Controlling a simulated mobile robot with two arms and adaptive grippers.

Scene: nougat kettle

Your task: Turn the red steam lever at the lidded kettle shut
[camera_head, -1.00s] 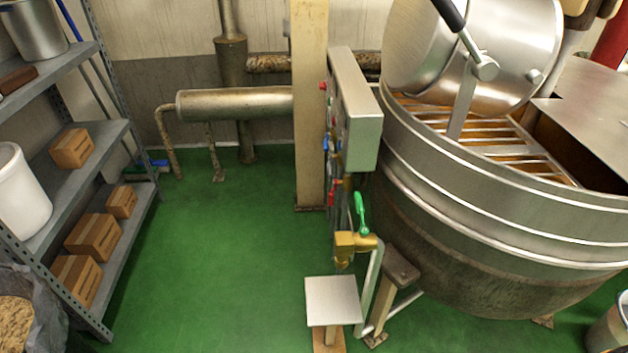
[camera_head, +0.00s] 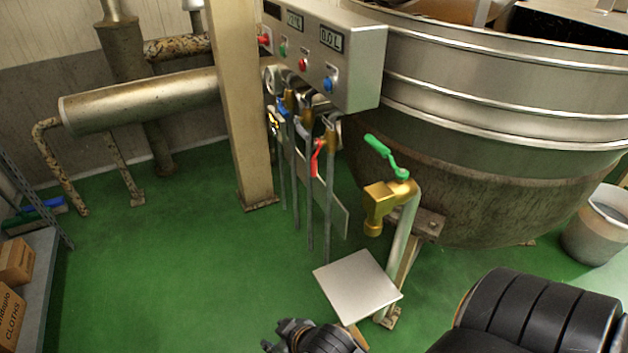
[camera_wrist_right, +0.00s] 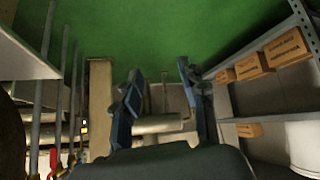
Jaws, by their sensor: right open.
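The red steam lever (camera_head: 318,157) hangs from a pipe valve below the grey control box, left of the big steel kettle (camera_head: 480,130). Its handle points down along the pipe. A red piece that looks like this lever shows at the lower left of the right wrist view (camera_wrist_right: 54,160). My right gripper (camera_head: 290,335) is at the bottom edge of the head view, in front of and below the lever and well apart from it. In the right wrist view its two fingers (camera_wrist_right: 158,82) are spread with nothing between them. My left gripper is not in view.
The control box (camera_head: 345,60) has buttons and displays. A green-handled brass valve (camera_head: 388,195) and a pale square plate (camera_head: 358,284) stand right of the lever. A beige post (camera_head: 247,110) stands left of it. Green floor is clear at left; a shelf with boxes (camera_head: 14,262) is beyond.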

